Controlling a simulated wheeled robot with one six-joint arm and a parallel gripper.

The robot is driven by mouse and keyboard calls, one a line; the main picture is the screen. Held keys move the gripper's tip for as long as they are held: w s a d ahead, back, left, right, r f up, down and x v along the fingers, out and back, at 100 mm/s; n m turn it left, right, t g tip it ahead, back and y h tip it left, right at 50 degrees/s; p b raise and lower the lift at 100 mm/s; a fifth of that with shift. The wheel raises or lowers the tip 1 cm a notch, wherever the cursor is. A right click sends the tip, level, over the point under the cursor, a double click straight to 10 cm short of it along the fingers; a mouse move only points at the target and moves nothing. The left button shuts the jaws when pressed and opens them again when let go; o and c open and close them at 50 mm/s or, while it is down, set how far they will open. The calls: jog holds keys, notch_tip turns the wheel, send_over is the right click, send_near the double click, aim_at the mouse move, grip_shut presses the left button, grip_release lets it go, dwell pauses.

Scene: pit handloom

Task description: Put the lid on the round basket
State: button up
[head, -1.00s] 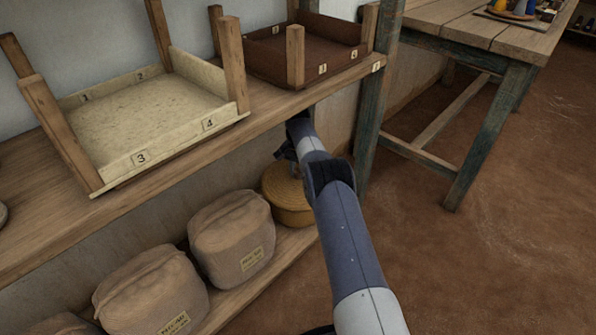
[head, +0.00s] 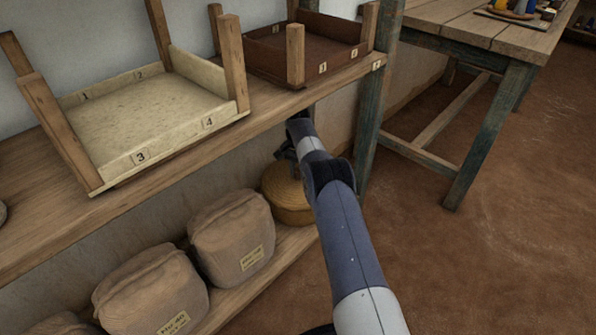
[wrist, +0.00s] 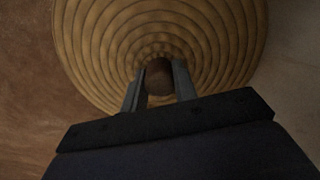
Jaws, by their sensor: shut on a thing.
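The round basket (head: 292,216) is tan and woven and stands at the right end of the lower shelf, partly hidden behind my arm. The round lid (head: 273,184) lies over the basket's top, level as far as I can see; whether it is fully seated is hard to tell. In the wrist view the lid (wrist: 215,50) shows as coiled rings filling the upper middle. My gripper (wrist: 158,80) is shut on the lid's dark round knob at the centre. In the head view the fingertips are mostly hidden by my arm.
Cloth sacks (head: 231,236) with labels stand left of the basket on the lower shelf (head: 262,262). The upper shelf (head: 160,168) is close above, carrying a pale tray (head: 150,112) and a brown tray (head: 305,50). A table (head: 480,35) stands at the right; open floor lies before it.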

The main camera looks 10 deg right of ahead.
jog(key=o, duration=1.6)
jog(key=shift+r, duration=0.15)
jog(key=shift+r+p, duration=2.4)
jog(key=shift+r, duration=1)
grip_shut()
